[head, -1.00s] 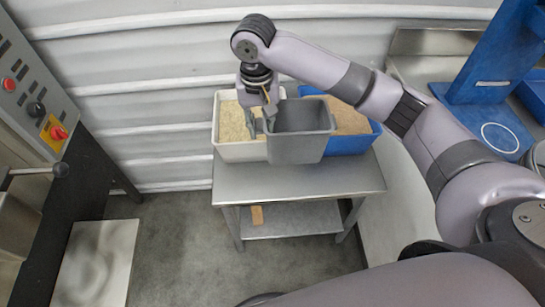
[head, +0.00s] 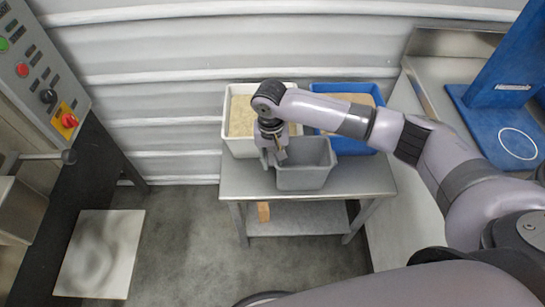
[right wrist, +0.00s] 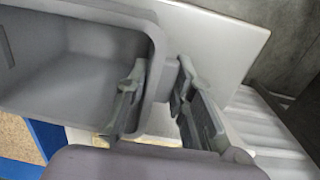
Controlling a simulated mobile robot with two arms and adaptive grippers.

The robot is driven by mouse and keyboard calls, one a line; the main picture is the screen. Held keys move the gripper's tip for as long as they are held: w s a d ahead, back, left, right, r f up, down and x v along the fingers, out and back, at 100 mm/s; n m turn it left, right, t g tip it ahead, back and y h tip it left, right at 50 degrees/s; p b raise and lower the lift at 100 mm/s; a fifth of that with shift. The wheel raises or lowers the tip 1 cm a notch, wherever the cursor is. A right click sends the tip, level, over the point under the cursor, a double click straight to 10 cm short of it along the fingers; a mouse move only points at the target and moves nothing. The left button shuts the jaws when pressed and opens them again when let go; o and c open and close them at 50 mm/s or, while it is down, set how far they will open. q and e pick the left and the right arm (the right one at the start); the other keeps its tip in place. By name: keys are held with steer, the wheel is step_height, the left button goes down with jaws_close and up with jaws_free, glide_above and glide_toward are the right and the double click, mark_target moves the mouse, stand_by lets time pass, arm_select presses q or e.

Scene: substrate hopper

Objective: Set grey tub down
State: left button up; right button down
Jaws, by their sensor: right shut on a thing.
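The grey tub (head: 303,180) is upright and looks empty, over the front part of the steel table (head: 365,178). Its base is at or very close to the tabletop; I cannot tell if it touches. My right gripper (head: 272,160) is shut on the tub's left wall. In the right wrist view, the two fingers of the gripper (right wrist: 161,75) stand either side of the rim of the tub (right wrist: 70,45). My left gripper is not in view.
Behind the grey tub stand a white tub (head: 242,148) and a blue tub (head: 352,147), both with grainy fill. The tabletop is clear at the right. A small brown block (head: 263,212) lies on the lower shelf. A control panel (head: 40,70) stands at far left.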

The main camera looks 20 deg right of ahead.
steer(key=c, duration=1.4)
jaws_free()
step_height(320, 180, up, 12)
steer(key=shift+a+p, duration=0.15)
steer(key=shift+p, duration=0.3)
